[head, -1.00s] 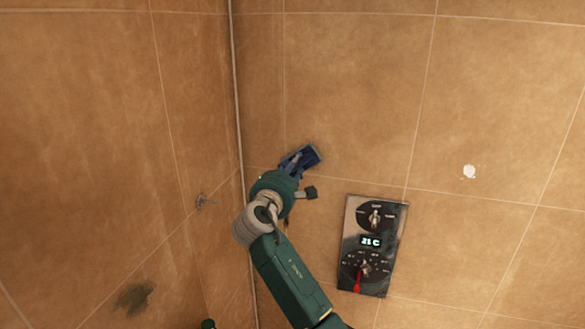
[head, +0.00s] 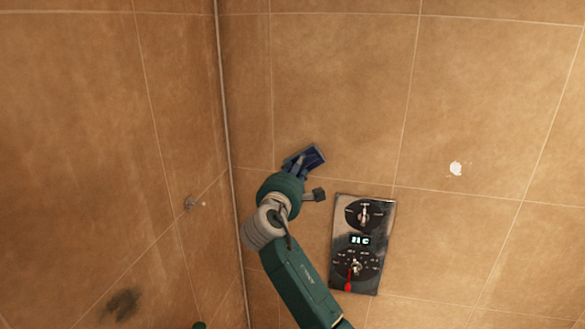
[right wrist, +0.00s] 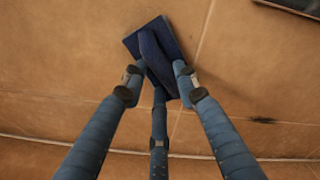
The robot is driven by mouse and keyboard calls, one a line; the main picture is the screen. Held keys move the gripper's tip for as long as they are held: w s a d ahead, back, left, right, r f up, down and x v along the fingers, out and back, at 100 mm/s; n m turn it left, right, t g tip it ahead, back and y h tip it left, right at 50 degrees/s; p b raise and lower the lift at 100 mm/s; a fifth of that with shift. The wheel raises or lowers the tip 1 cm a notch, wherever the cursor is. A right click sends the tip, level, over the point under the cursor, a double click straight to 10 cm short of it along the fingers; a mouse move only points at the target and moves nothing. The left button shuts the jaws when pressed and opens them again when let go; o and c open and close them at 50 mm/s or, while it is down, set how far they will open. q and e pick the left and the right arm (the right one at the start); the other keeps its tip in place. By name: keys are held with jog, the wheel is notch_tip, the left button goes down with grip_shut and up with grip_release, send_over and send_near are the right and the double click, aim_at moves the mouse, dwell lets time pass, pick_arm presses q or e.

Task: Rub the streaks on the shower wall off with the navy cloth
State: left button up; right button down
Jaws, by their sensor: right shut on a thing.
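The navy cloth (head: 312,155) is against or very near the right-hand tiled wall, just right of the corner. My right gripper (head: 301,167) is shut on it. In the right wrist view the folded cloth (right wrist: 138,42) sticks out beyond the three fingers of my right gripper (right wrist: 158,84). I cannot tell whether it touches the tiles. A dark smudge (head: 122,304) is low on the left wall. Another small dark streak (right wrist: 262,120) shows beside the fingers in the right wrist view. A white spot (head: 456,168) is on the right-hand wall. My left gripper is not in view.
A shower control panel (head: 364,244) with knobs and a display is on the wall, right of my forearm. The corner joint (head: 224,110) runs just left of my gripper. The upper right wall is clear.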

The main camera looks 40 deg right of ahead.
aim_at(311, 166)
jog(key=shift+s+d, duration=1.4)
jog(key=shift+w+a+r, duration=0.1)
jog(key=shift+a+r, duration=0.05)
jog(key=shift+a, duration=0.05)
jog(key=shift+w+a, duration=1.3)
jog(key=shift+w, duration=0.2)
jog(key=shift+w+a, duration=1.25)
jog(key=shift+w, duration=0.25)
jog(key=v, duration=0.6)
jog(key=shift+s, duration=0.1)
jog(key=v, duration=0.3)
